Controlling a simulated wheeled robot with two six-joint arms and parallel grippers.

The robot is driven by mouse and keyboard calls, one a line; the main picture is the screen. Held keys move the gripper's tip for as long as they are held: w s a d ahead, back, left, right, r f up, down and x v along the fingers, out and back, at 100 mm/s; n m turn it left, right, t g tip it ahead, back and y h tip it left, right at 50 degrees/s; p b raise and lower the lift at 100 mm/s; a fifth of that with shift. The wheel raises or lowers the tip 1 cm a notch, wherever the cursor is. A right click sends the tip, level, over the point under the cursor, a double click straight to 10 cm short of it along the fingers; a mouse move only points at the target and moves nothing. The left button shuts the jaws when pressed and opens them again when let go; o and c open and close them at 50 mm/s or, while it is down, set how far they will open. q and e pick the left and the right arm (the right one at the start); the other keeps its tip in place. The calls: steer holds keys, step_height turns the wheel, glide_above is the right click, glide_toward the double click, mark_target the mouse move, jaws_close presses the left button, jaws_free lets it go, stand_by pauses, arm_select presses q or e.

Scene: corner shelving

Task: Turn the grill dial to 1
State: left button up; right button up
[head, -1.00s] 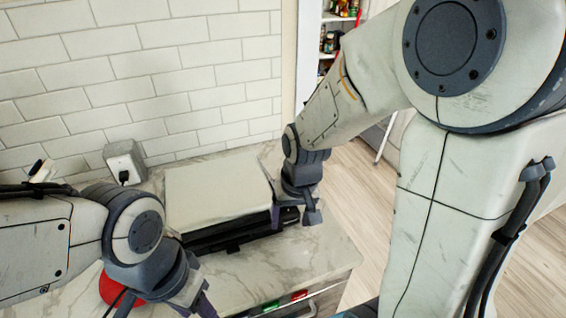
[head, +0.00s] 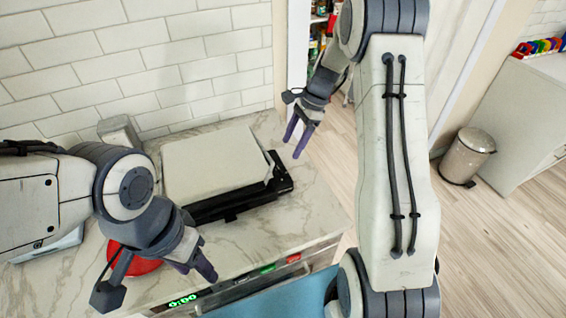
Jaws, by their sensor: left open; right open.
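The grill (head: 222,162) lies closed on the marble counter, with a pale flat lid over a black base. Its black front and right edges show, but I cannot make out the dial or its setting. My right gripper (head: 292,148) is open and empty, with purple fingers pointing down, in view just past the grill's right back corner. No contact with the grill is visible. My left gripper (head: 198,272) is open and empty over the counter, in front of the grill's left part and apart from it.
A red round object (head: 140,266) sits on the counter, partly behind my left gripper. A wall socket box (head: 118,131) is left of the grill. An appliance with a green display (head: 182,300) is under the counter front. A bin (head: 466,157) stands on the floor at right.

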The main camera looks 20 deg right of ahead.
mark_target(280, 169)
steer(key=p+x, duration=0.1)
steer(key=x, duration=0.7)
steer(key=shift+f+p, duration=0.15)
steer(key=shift+p, duration=0.2)
jaws_close()
